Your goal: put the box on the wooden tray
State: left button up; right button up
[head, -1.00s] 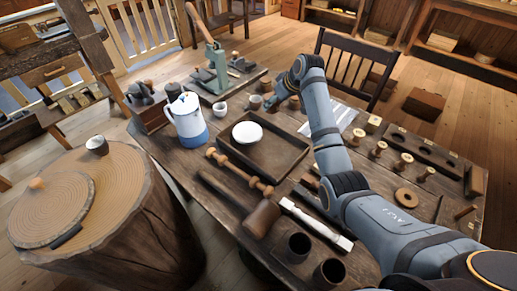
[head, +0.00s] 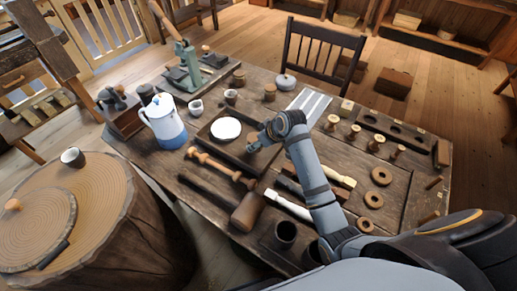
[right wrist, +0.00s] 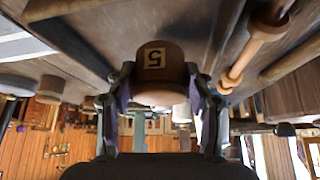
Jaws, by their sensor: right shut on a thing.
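My right gripper (head: 260,141) is over the right part of the dark wooden tray (head: 222,149) in the head view. In the right wrist view the gripper (right wrist: 160,88) is shut on a round brown box (right wrist: 172,74) with a pale label marked 5. The box sits between both fingers. In the head view the gripper hides most or all of the box, and I cannot tell whether it touches the tray. A white round dish (head: 226,129) lies on the tray. My left gripper is not in view.
A blue and white jug (head: 164,122) and small cups stand left of the tray. Turned spindles (head: 222,167) and a mallet (head: 247,212) lie in front. Round wooden canisters (head: 270,92) stand behind. Spools and rings (head: 381,176) fill the right side.

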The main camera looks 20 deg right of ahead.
aim_at(260, 149)
jog(key=shift+s+f, duration=0.15)
jog(key=shift+f, duration=0.75)
jog(key=shift+s+f, duration=0.1)
jog(key=shift+f, duration=0.8)
jog(key=shift+f, duration=0.1)
jog(key=o, duration=1.3)
jog(key=shift+c, duration=0.2)
jog(key=p+v, duration=0.1)
jog(key=v, duration=1.1)
